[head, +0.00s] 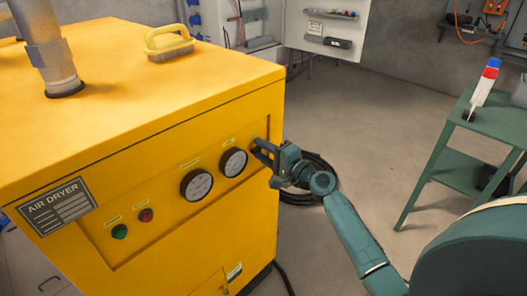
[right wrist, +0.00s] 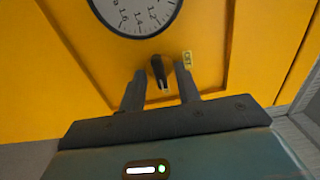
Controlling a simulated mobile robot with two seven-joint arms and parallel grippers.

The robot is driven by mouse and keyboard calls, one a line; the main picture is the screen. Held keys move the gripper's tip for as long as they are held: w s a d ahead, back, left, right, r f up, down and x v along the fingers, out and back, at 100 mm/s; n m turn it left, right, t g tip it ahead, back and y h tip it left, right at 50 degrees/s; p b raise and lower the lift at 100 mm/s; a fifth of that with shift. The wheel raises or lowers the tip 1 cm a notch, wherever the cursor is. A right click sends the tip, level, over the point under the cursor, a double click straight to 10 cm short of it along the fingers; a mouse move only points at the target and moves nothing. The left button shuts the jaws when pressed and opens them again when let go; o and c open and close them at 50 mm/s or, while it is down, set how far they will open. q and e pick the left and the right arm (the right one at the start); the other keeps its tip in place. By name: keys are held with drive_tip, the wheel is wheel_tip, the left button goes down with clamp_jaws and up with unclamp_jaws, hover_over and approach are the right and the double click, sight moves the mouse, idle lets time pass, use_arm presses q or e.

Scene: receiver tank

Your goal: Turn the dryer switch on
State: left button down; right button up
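The yellow air dryer (head: 190,130) fills the left of the head view, with its nameplate (head: 56,207) on the front panel. The dryer switch (right wrist: 158,70), a small black knob, is on the yellow panel in the right wrist view. A small yellow label (right wrist: 187,60) is to its right; its text is too blurred to read surely. My right gripper (head: 260,150) is at the panel's right end, where it largely hides the switch in the head view. In the right wrist view the right gripper (right wrist: 160,82) is open, fingers either side of the knob with visible gaps. My left gripper is not in view.
Two round gauges (head: 197,184) are left of my right gripper. A green button (head: 119,231) and a red button (head: 146,215) are farther left. A green table (head: 470,130) stands at the right. A black coiled hose (head: 305,195) lies on the floor behind the gripper.

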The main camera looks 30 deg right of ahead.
use_arm(q)
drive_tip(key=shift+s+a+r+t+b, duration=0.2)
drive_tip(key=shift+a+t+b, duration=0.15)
drive_tip(key=shift+b, duration=0.4)
use_arm(e)
drive_tip(key=v, duration=1.3)
drive_tip(key=shift+s, duration=0.1)
